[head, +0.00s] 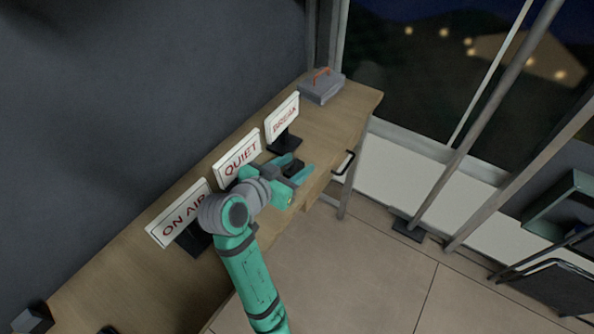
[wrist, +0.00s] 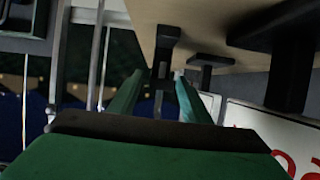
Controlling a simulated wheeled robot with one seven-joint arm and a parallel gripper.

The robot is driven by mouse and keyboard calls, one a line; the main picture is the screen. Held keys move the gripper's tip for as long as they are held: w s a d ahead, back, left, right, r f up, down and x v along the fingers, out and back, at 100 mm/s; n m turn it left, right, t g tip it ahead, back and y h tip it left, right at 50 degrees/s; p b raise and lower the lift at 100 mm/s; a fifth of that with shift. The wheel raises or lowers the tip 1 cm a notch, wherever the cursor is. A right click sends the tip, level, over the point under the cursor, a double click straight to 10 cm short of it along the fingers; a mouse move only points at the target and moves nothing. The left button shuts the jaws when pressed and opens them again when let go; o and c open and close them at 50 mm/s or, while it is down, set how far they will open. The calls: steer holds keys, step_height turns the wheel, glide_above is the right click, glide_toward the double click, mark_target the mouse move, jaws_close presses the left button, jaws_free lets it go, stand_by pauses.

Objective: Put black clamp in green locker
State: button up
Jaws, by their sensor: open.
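A small black thing (head: 294,169), which looks like the black clamp, is on the wooden desk near its front edge. My gripper (head: 302,169) is open, with its teal fingers on either side of it. In the wrist view the black clamp (wrist: 166,40) shows against the desk top, its narrow part lying between my fingers (wrist: 155,88). I cannot tell whether the fingers touch it. A dark green box (head: 570,208) stands at the right edge of the head view. I cannot tell whether it is the green locker.
Signs ON AIR (head: 180,212), QUIET (head: 238,158) and BREAK (head: 283,117) stand behind my gripper on the desk (head: 345,117). A grey box with a red handle (head: 322,88) is at the far end. A black loop (head: 344,163) is at the front edge.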

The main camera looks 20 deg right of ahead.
steer(key=shift+s, duration=0.1)
jaws_close()
steer(key=shift+r, duration=0.15)
